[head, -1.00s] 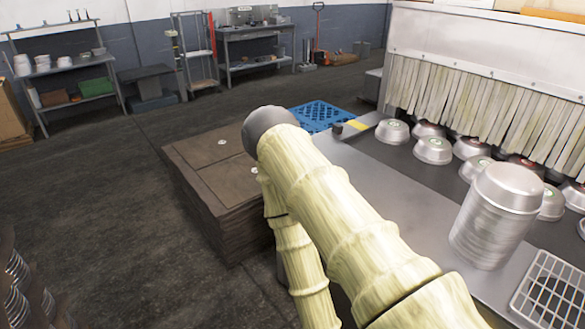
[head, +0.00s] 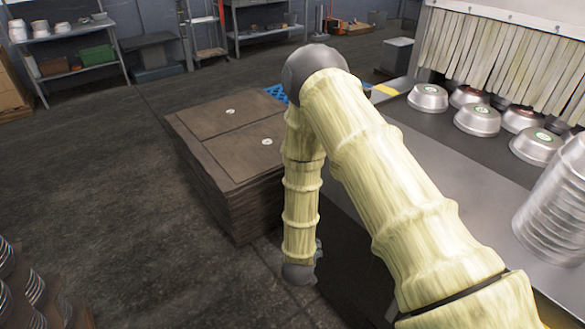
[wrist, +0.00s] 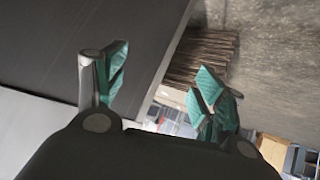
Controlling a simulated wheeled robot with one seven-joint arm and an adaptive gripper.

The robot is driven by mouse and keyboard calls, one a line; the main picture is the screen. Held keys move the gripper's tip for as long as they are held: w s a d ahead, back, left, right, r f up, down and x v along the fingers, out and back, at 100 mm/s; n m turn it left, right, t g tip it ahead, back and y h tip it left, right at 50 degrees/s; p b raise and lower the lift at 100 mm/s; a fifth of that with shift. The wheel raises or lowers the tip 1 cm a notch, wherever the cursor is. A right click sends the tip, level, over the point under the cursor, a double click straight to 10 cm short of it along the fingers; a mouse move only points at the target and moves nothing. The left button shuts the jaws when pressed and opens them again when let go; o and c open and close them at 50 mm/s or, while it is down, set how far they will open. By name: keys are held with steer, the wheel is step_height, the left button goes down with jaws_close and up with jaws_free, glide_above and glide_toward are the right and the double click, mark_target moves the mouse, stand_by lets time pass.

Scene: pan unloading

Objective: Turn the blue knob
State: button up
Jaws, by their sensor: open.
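No blue knob can be made out in either view. In the wrist view my gripper (wrist: 165,88) is open, with its two teal-padded fingers wide apart and nothing between them. In the head view my arm bends downward beside the front side of the metal conveyor table (head: 415,160). A dark flat panel (wrist: 100,40) fills the upper left of the wrist view, behind the left finger.
A stack of brown sheets (head: 225,145) stands left of my arm; its layered edge also shows in the wrist view (wrist: 203,55). Several metal pans (head: 478,118) sit on the conveyor before a strip curtain (head: 500,60). A pan stack (head: 555,205) stands at right.

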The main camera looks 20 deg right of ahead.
steer(key=w+a+r+m+t+h+b, duration=0.1)
steer(key=w+r+m+t+h+b, duration=0.25)
steer(key=w, duration=0.55)
steer(key=w+a+r+m+h+b, duration=0.1)
steer(key=w+r+h+b, duration=0.25)
steer(key=w+b, duration=0.4)
steer(key=w+a+r+m+g+h+b, duration=0.1)
steer(key=w+r+m+g+h+b, duration=0.25)
steer(key=r, duration=0.25)
steer(key=w+a+r+m+g+h+b, duration=0.2)
steer(key=w+r+m+g+b, duration=0.15)
steer(key=r, duration=0.25)
steer(key=shift+m+t, duration=0.25)
steer(key=shift+t, duration=0.2)
steer(key=b+x, duration=0.2)
steer(key=x, duration=0.8)
steer(key=shift+r, duration=0.2)
steer(key=c, duration=1)
